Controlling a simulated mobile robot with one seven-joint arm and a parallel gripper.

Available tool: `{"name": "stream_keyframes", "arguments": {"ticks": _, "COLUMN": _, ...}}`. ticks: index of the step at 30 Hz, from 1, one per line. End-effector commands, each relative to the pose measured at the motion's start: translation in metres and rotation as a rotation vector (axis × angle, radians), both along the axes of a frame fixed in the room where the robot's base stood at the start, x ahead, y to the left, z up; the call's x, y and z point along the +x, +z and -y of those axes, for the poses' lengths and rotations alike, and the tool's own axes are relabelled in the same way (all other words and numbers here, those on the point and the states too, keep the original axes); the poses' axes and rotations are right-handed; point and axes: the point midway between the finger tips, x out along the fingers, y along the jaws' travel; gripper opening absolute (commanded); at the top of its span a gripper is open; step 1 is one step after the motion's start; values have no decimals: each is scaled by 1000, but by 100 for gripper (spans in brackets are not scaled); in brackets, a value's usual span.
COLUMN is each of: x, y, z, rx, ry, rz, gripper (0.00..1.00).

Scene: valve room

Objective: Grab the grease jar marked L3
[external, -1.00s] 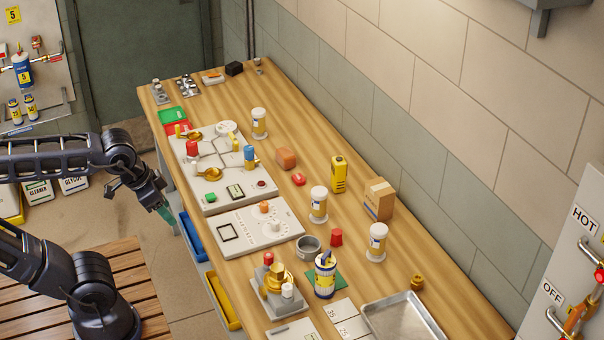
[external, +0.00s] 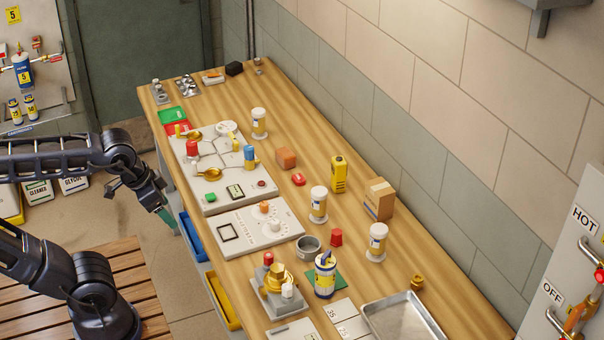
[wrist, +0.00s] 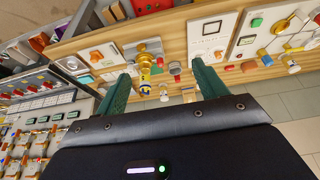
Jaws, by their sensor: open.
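Three white jars with pale lids and yellow-and-blue labels stand upright on the wooden bench in the external view: a far jar (external: 259,124), a middle jar (external: 318,205) and a near jar (external: 377,243). Their label marks are too small to read, so I cannot tell which is L3. My gripper (external: 168,217) is off the bench's left edge, well apart from all three jars. In the wrist view its green fingers (wrist: 161,72) are spread open with nothing held between them. The bench items beyond them look small and distant.
The wooden bench (external: 300,130) holds a valve panel (external: 215,195), a dial panel (external: 247,228), a brass valve block (external: 277,290), a blue-and-yellow canister (external: 325,277), a yellow device (external: 339,174), a cardboard box (external: 379,199) and a metal tray (external: 405,318). A wall runs along the right.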

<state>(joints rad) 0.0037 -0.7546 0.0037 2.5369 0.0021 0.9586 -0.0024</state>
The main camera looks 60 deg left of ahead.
Motion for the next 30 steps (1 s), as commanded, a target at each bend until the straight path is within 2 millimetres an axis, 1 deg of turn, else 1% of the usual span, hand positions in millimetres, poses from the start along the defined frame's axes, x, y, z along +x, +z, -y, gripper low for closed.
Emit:
{"name": "stream_keyframes", "arguments": {"ticks": 2, "x": 2, "y": 1, "z": -1, "rx": -3, "ry": 7, "rz": 0, "gripper": 71}}
{"name": "stream_keyframes", "arguments": {"ticks": 4, "x": 7, "y": 5, "z": -2, "rx": -14, "ry": 32, "rz": -2, "gripper": 71}}
{"name": "stream_keyframes", "arguments": {"ticks": 5, "x": 11, "y": 7, "z": -3, "rx": -21, "ry": 50, "rz": -2, "gripper": 71}}
{"name": "stream_keyframes", "arguments": {"ticks": 8, "x": 31, "y": 18, "z": -9, "rx": -60, "ry": 139, "rz": -9, "gripper": 71}}
{"name": "stream_keyframes", "arguments": {"ticks": 14, "x": 88, "y": 44, "z": -30, "rx": -169, "ry": 392, "rz": -20, "gripper": 71}}
{"name": "stream_keyframes", "arguments": {"ticks": 20, "x": 147, "y": 63, "z": -60, "rx": -279, "ry": 652, "rz": -28, "gripper": 71}}
{"name": "stream_keyframes", "arguments": {"ticks": 21, "x": 159, "y": 66, "z": -68, "rx": -302, "ry": 704, "rz": -29, "gripper": 71}}
{"name": "stream_keyframes", "arguments": {"ticks": 26, "x": 206, "y": 73, "z": -100, "rx": -386, "ry": 912, "rz": -32, "gripper": 71}}
{"name": "stream_keyframes", "arguments": {"ticks": 30, "x": 246, "y": 74, "z": -133, "rx": -459, "ry": 1094, "rz": -34, "gripper": 71}}
